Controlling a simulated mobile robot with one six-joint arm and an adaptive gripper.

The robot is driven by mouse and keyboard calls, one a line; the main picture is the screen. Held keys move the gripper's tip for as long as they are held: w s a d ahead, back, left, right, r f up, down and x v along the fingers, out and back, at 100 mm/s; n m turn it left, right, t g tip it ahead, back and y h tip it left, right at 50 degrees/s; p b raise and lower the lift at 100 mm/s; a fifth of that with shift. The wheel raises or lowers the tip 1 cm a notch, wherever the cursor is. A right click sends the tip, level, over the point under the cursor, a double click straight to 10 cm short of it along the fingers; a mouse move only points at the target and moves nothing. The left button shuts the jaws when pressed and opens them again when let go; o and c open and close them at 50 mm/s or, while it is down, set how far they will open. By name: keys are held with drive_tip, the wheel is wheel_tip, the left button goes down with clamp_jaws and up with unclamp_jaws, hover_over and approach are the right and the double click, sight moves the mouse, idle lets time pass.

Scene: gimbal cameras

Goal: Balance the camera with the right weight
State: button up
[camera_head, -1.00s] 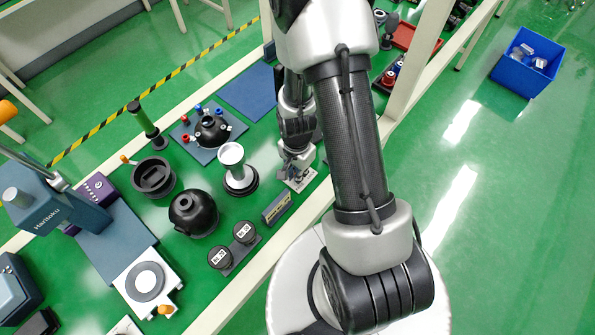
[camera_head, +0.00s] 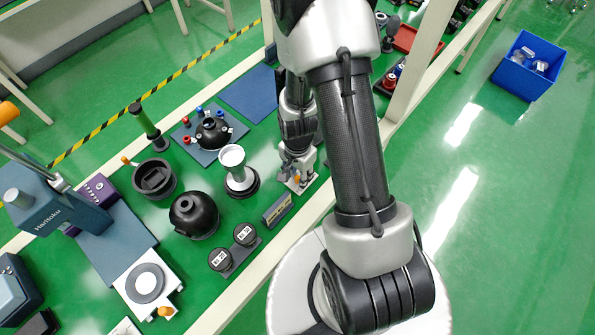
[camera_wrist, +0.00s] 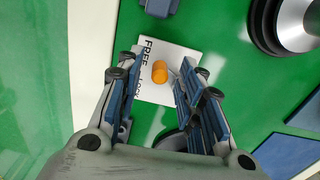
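My gripper (camera_wrist: 156,78) is open in the wrist view, its two fingers apart. An orange knob (camera_wrist: 159,71) shows between the fingertips with a gap on each side. The knob stands on a white plate (camera_wrist: 148,92) marked FREE and LOCK. In the head view the plate (camera_head: 307,184) lies near the table's front edge, partly hidden by my gripper. Two dark round weights with white labels, one (camera_head: 220,260) and another (camera_head: 244,235), sit on a small holder. A black ball-shaped housing (camera_head: 193,215) stands behind them. Which part is the camera I cannot tell.
A pedestal with a white top (camera_head: 232,157) stands left of my gripper. A small display box (camera_head: 277,209) lies near the front edge. A black domed device (camera_head: 211,131) sits on a blue mat. A second blue mat (camera_head: 250,92) is bare.

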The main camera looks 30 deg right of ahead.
wheel_tip(320, 180, up, 12)
idle(0.5)
drive_tip(key=shift+r, duration=0.1)
wheel_tip(320, 180, up, 6)
drive_tip(key=n+t, duration=0.1)
drive_tip(key=n, duration=0.1)
hover_over(297, 177)
drive_tip(key=a, duration=0.1)
drive_tip(key=s+a+r+n+t, duration=0.1)
drive_tip(key=s+a+r+n, duration=0.2)
drive_tip(key=s+r+n, duration=0.2)
drive_tip(key=s+a+r+n+t, duration=0.2)
drive_tip(key=s+r+n, duration=0.4)
drive_tip(key=r, duration=0.6)
drive_tip(key=shift+s+a+t, duration=0.3)
drive_tip(key=shift+s+a, duration=0.25)
drive_tip(key=shift+s, duration=0.3)
drive_tip(key=shift+d, duration=0.1)
idle(0.7)
